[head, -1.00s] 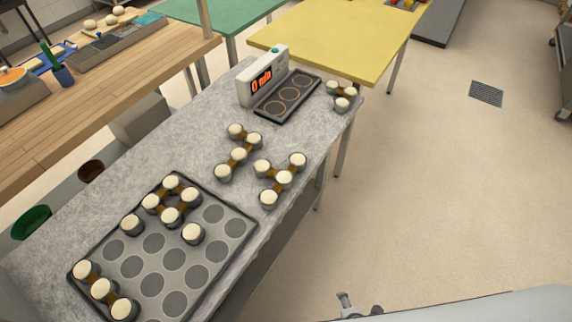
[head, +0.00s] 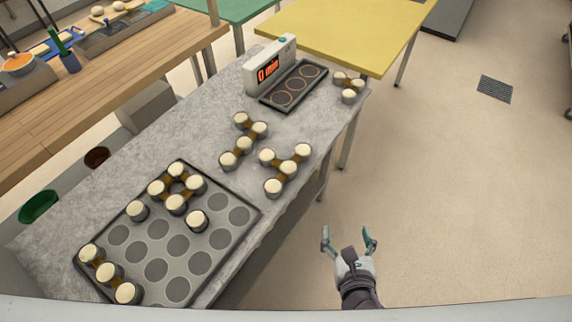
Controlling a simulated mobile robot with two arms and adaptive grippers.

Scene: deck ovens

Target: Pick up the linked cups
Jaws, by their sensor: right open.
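Linked cups with pale tops and brown links stand in groups on the grey stone counter (head: 190,140). One linked group (head: 288,168) is near the counter's right edge, and another linked group (head: 245,143) is just to its left. A smaller linked group (head: 349,83) is at the far right corner. More cups sit in the dark tray (head: 157,270), with a linked group (head: 176,203) at its back and a linked row (head: 109,272) at its front left. My right gripper (head: 348,238) is open and empty beyond the counter's right edge, apart from all cups. My left gripper is out of view.
A timer (head: 270,66) with a red display reading "0 min" stands behind a small dark three-recess plate (head: 293,86). A yellow table (head: 350,32) is behind, a wooden table (head: 110,85) at left. The floor (head: 450,190) right of the counter is clear.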

